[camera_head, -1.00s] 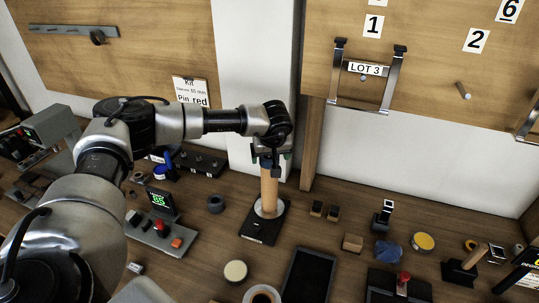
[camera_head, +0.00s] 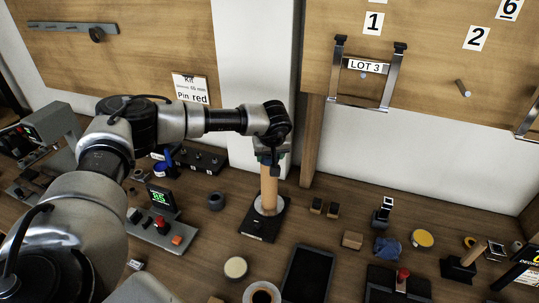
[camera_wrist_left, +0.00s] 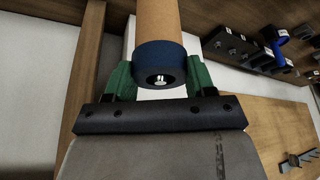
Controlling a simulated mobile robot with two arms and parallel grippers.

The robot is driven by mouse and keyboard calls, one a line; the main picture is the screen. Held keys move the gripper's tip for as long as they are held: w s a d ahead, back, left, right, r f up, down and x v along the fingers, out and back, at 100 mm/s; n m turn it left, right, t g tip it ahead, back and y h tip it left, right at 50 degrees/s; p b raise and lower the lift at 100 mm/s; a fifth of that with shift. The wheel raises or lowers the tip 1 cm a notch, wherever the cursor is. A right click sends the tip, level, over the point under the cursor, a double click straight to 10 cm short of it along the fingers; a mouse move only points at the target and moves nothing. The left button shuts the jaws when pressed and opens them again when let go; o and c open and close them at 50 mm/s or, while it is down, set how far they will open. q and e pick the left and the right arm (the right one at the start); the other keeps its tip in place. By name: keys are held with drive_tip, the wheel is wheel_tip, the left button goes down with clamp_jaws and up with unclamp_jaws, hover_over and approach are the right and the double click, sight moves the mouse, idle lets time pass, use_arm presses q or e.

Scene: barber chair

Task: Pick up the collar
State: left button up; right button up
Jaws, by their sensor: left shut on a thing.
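A tan wooden post (camera_head: 269,190) stands upright on a black base (camera_head: 262,222) with a pale disc around its foot. In the left wrist view a dark blue band, which looks like the collar (camera_wrist_left: 158,55), circles the end of the post (camera_wrist_left: 157,18). My left gripper (camera_head: 270,163) is at the post's top, its green fingers (camera_wrist_left: 158,78) on either side of the band and shut on it. The end face inside the band is black with a small bright centre. In the head view the gripper mostly hides the band. My right gripper is not in view.
A dark ring (camera_head: 216,201) and a device with a green display (camera_head: 160,197) stand left of the post. Small blocks (camera_head: 324,207), a black tray (camera_head: 308,275) and a round tin (camera_head: 235,267) lie nearby. A wooden upright (camera_head: 311,140) and white wall are close behind.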

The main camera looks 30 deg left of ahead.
use_arm(q)
drive_tip(key=s+d+r+b, duration=0.2)
drive_tip(key=d+r+b, duration=0.3)
drive_tip(key=d+r, duration=0.6)
drive_tip(key=shift+s+d, duration=0.2)
drive_tip(key=shift+s, duration=0.2)
